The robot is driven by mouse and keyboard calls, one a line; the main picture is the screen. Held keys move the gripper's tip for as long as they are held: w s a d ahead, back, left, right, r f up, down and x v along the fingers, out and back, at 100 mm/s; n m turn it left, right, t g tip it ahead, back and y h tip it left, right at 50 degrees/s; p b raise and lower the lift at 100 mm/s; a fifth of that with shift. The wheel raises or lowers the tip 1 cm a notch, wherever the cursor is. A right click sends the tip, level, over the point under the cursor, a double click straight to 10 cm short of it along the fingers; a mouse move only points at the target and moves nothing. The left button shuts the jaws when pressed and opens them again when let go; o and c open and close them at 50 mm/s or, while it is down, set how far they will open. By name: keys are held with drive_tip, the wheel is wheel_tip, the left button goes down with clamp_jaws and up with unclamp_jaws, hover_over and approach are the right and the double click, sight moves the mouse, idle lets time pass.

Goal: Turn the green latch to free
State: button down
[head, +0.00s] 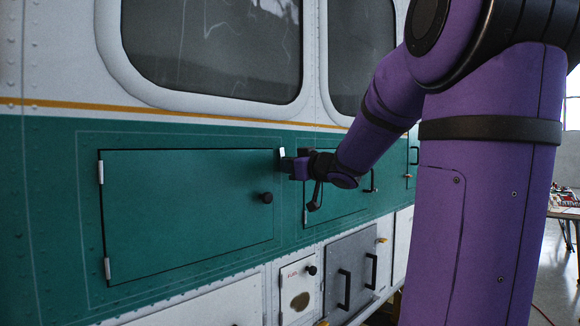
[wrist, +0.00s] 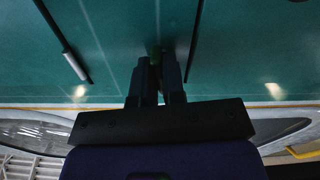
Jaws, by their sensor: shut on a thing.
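A second green door (head: 340,203) is to the right, partly behind my arm. Below are a white fuel panel (head: 298,288) and a grey hatch (head: 350,270) with black handles. Windows (head: 212,45) are above. A table (head: 564,212) stands at far right.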

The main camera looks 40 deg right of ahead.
drive_tip(key=shift+m, duration=0.9)
drive_tip(key=c, duration=1.2)
unclamp_jaws()
drive_tip(key=s, duration=1)
drive_tip(key=shift+s, duration=0.35)
